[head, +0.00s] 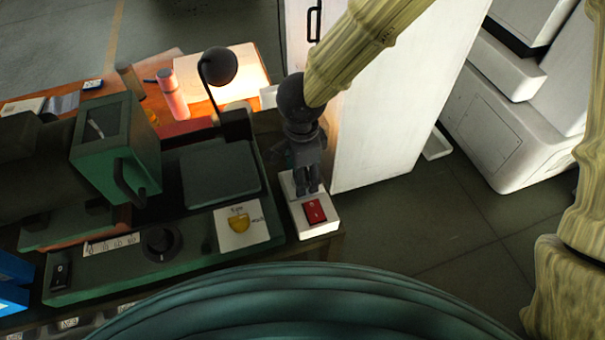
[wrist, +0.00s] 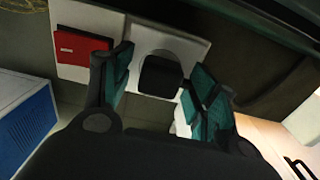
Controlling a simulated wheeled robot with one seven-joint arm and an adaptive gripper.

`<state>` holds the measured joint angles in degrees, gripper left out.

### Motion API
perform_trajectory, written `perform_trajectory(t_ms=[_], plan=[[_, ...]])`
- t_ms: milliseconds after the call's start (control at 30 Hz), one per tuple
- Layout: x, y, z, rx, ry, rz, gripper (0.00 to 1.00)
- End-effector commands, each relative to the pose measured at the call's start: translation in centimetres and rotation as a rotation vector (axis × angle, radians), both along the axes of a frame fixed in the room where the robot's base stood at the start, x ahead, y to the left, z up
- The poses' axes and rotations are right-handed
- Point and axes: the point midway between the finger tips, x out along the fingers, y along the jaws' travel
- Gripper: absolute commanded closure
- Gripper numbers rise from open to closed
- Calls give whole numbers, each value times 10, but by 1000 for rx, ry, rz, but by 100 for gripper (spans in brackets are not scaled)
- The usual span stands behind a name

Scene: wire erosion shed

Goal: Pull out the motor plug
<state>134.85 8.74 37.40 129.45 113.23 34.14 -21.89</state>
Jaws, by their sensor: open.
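The motor plug (wrist: 161,75) is a black block seated in a round recess of a white socket box (wrist: 145,38) in the wrist view. A red rocker switch (wrist: 82,47) sits beside it on the same box. My gripper (wrist: 160,68) is open, with one teal-padded finger on each side of the plug; I cannot tell whether either touches it. In the head view my gripper (head: 307,187) points down at the white box (head: 321,230), just behind the red switch (head: 314,211). There the gripper hides the plug.
A green machine (head: 185,235) with a dial and switch stands left of the socket box. A black lamp (head: 219,66), a pink bottle (head: 172,93) and papers are behind it. A white cabinet (head: 390,110) stands close right of my gripper. Open floor (head: 440,215) lies to the right.

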Motion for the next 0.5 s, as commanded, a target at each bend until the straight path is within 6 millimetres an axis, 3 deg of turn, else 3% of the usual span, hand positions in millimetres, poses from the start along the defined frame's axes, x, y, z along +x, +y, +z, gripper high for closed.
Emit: perform_trajectory(t_ms=[500], plan=[[0,0,0,0,0,0,41]])
